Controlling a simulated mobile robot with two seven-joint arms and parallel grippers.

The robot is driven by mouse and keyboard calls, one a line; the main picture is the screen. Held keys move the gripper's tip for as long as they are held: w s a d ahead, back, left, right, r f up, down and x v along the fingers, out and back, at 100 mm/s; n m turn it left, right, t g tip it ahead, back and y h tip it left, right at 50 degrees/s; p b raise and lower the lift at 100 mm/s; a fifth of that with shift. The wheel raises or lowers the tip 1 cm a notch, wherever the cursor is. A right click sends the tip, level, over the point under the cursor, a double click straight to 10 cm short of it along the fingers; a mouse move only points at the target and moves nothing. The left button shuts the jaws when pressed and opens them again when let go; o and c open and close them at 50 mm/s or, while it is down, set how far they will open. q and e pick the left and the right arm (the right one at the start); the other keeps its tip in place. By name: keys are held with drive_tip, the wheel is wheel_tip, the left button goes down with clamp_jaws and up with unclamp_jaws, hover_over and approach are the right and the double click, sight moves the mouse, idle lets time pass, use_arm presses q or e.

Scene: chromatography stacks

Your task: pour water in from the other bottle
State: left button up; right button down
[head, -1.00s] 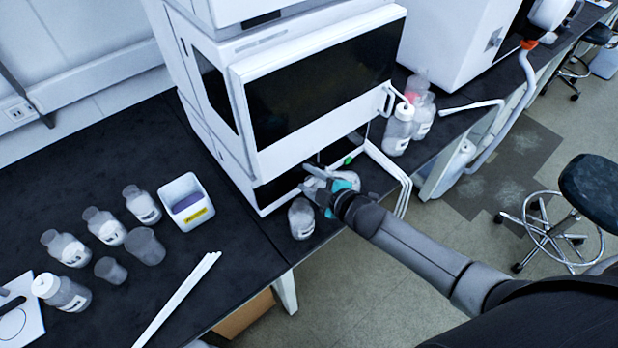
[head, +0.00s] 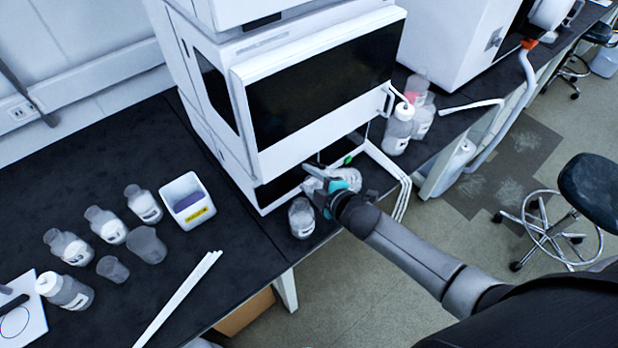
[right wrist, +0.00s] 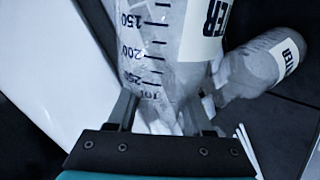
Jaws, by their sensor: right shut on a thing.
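My right gripper (head: 322,187) is at the front of the white instrument stack, shut on a clear bottle (head: 347,177) that it partly hides. In the right wrist view this bottle (right wrist: 150,70) has a volume scale and a "WATER" label, and the fingers (right wrist: 170,112) are on either side of it. A second clear bottle (head: 302,218) stands upright on the black bench just left of the gripper. A bottle with a label ending in "ER" (right wrist: 255,65) shows beside the held one in the wrist view. Water levels are hard to make out. My left gripper is out of view.
The instrument stack (head: 315,95) rises right behind the gripper. More capped bottles (head: 398,130) stand to its right. Several bottles and beakers (head: 145,245), a white bin (head: 187,200) and white rods (head: 178,300) are on the left bench. The bench's front edge is close below the gripper.

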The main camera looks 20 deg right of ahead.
drive_tip(key=shift+r+n, duration=0.15)
drive_tip(key=shift+n, duration=0.15)
drive_tip(key=shift+h+p, duration=0.3)
idle(0.3)
drive_tip(key=shift+n+h, duration=0.3)
drive_tip(key=shift+n, duration=0.1)
drive_tip(key=shift+n+h, duration=0.3)
drive_tip(key=shift+n, duration=0.1)
idle(0.4)
